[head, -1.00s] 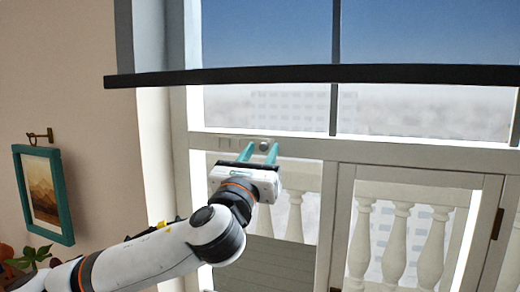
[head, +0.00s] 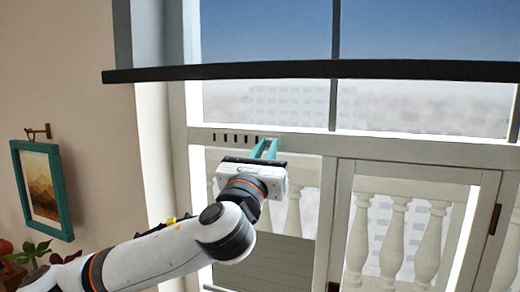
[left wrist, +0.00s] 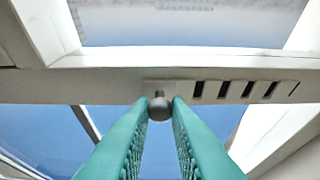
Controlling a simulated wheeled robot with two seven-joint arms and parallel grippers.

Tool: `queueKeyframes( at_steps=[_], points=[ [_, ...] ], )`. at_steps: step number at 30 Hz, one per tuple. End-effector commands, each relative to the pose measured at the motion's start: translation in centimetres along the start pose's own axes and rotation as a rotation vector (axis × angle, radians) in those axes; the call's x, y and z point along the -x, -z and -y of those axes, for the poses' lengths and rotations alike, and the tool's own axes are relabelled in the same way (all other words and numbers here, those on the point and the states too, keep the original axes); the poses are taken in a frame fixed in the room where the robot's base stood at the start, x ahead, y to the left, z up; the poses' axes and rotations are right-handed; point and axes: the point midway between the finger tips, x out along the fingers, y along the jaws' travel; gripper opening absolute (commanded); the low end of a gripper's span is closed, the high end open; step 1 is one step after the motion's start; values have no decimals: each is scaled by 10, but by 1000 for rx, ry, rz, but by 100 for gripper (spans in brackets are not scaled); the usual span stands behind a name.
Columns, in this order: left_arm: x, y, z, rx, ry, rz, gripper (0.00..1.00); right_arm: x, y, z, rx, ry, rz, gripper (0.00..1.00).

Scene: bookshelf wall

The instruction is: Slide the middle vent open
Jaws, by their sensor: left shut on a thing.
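The vent (head: 237,138) is a slim slotted strip in the white window rail, and several of its slots show dark and open. The left wrist view also shows these dark slots (left wrist: 235,90), to the right of the knob. The small round grey knob (left wrist: 159,108) sits on the vent's pale slider plate (left wrist: 162,86). My left gripper (head: 265,147) is at the right end of the slots, its teal fingers shut on the knob. In the head view the fingers hide the knob. My right gripper is not in view.
A dark horizontal bar (head: 310,71) crosses the window above the vent. A white-framed glass panel (head: 400,235) stands at the lower right. A teal-framed picture (head: 62,200) hangs on the left wall, with a plant (head: 32,252) below it.

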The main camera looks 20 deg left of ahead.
Motion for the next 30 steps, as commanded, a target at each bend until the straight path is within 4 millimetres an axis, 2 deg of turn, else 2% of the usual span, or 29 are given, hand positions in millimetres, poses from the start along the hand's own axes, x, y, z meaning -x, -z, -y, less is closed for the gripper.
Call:
queueKeyframes(
  at_steps=[4, 5, 8, 9, 17, 20, 23, 30],
  points=[
    [1, 0, -2, 1, -7, 0, 0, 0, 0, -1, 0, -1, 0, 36],
    [1, 0, -2, 1, -7, 0, 19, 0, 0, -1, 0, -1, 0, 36],
    [1, 0, -2, 1, -7, 0, 36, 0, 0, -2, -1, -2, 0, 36],
    [1, 0, -2, 1, -6, 0, 38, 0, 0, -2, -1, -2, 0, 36],
    [1, 0, -1, 1, -5, -1, 38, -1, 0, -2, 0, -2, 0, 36],
    [8, -1, -1, 2, -6, -2, 38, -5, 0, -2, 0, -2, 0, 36],
    [23, -2, -1, 3, -7, -3, 38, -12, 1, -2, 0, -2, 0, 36],
    [76, -3, -2, 2, -9, -3, 38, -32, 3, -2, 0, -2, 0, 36]
  ],
)
